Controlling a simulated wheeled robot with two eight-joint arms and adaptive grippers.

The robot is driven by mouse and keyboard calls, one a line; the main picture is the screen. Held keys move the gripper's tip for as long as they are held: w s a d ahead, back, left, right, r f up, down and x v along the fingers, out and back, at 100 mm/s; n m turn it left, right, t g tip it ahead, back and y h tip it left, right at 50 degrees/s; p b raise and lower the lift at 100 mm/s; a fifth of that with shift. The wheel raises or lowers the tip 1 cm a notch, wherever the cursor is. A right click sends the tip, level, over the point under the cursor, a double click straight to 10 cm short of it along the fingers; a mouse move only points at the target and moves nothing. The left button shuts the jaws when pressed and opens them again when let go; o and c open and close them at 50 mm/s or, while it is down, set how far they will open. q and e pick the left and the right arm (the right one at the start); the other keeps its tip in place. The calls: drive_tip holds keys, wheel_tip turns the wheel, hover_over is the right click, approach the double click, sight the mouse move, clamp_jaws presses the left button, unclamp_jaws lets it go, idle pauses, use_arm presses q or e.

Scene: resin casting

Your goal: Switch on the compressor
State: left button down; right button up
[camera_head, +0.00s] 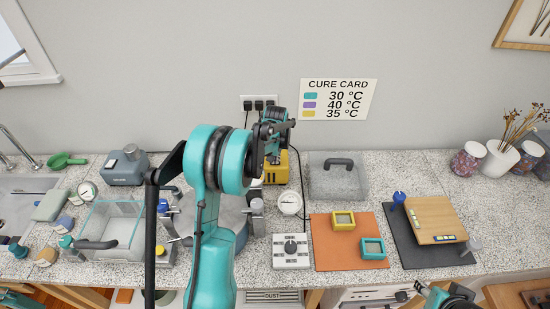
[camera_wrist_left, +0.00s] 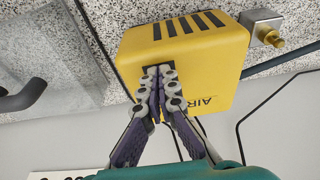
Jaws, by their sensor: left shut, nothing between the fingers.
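The compressor is a yellow box with dark vent slots and the letters AIR, standing against the wall behind my left arm. In the head view a part of the compressor (camera_head: 278,172) shows below my left gripper (camera_head: 272,154), whose fingertips are largely hidden by the wrist. In the left wrist view the compressor (camera_wrist_left: 215,60) fills the upper middle. There my left gripper (camera_wrist_left: 159,76) is shut and empty, its tips at a dark rectangular patch on the yellow face. Whether they touch it, and the switch state, I cannot tell. No right fingers show.
A clear box with a dark handle (camera_head: 350,183) stands right of the compressor. A white device with a knob (camera_head: 291,257) and an orange mat (camera_head: 334,261) lie in front. Black cables hang from the outlet (camera_head: 259,103).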

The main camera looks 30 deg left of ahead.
use_arm(q)
drive_tip(key=shift+r, duration=0.1)
drive_tip(key=shift+w+a, duration=0.1)
drive_tip(key=shift+w, duration=0.05)
drive_tip(key=shift+w+a+r, duration=0.3)
drive_tip(key=shift+w+r, duration=0.05)
drive_tip(key=shift+w, duration=0.15)
drive_tip(key=shift+r+p, duration=0.15)
drive_tip(key=shift+p, duration=0.25)
drive_tip(key=p+v, duration=0.1)
drive_tip(key=v, duration=0.1)
drive_tip(key=p+v, duration=0.1)
drive_tip(key=v, duration=0.1)
drive_tip(key=shift+w+a+r+p, duration=0.1)
drive_tip(key=shift+w+r+p, duration=0.1)
drive_tip(key=shift+p, duration=0.1)
drive_tip(key=s+d+r, duration=0.2)
drive_tip(key=s+r, duration=0.2)
drive_tip(key=r, duration=0.4)
drive_tip(key=shift+d+r+p, duration=0.15)
drive_tip(key=shift+d+p, duration=0.05)
drive_tip(key=shift+p, duration=0.15)
